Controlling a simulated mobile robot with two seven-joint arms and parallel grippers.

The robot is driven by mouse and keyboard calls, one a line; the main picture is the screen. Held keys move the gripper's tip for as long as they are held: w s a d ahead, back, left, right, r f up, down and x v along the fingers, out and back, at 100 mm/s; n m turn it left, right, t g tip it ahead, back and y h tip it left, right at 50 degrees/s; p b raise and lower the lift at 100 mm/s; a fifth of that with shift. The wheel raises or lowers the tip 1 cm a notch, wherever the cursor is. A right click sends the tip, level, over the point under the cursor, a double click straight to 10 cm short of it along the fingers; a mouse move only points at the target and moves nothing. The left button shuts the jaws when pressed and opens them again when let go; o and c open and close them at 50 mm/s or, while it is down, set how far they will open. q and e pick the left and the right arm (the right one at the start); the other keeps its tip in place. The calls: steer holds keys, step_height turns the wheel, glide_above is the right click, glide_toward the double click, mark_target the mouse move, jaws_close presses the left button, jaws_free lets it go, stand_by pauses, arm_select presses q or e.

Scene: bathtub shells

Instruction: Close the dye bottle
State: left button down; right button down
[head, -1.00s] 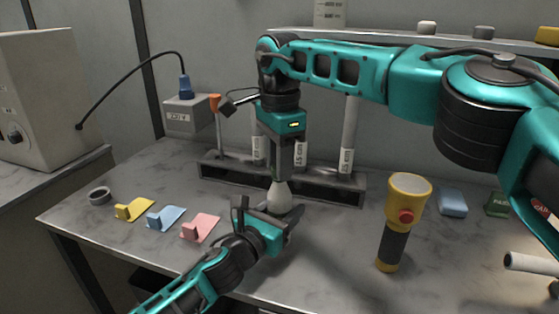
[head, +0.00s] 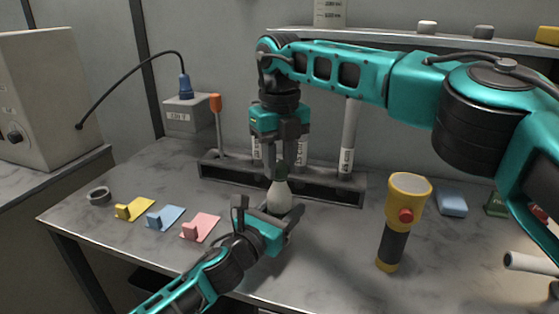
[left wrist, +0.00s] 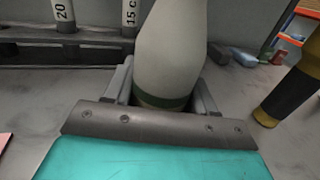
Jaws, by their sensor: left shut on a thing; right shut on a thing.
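The dye bottle (head: 279,197) is pale grey-white and stands upright at the middle of the table. My left gripper (head: 275,216) is shut on its lower body; the left wrist view shows the bottle (left wrist: 172,50) between the fingers, with a dark green band near its base. A dark green cap (head: 281,172) is at the bottle's top, and my right gripper (head: 284,160) points straight down and is shut on it. The cap looks in line with the neck and touching it; how far it is seated cannot be told. The bottle's top is out of the left wrist view.
A dark rack (head: 230,172) with white tubes stands close behind the bottle. A yellow flashlight (head: 408,190) stands to the right. Yellow, blue and pink (head: 201,227) tabs lie to the left. A blue block (head: 452,203) lies far right.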

steer(key=m, duration=0.6)
steer(key=shift+m, duration=0.3)
steer(key=c, duration=0.8)
jaws_free()
steer(key=shift+r, duration=2.25)
steer(key=shift+c, duration=0.4)
steer(key=n, duration=0.3)
steer(key=shift+r, duration=0.35)
steer(key=n, duration=0.2)
steer(key=r+n, duration=0.1)
steer(key=n, duration=0.2)
steer(key=shift+r, duration=0.1)
steer(key=n, duration=0.3)
steer(key=shift+r, duration=0.35)
steer(key=n, duration=0.2)
steer(key=r+n, duration=0.1)
steer(key=n, duration=0.1)
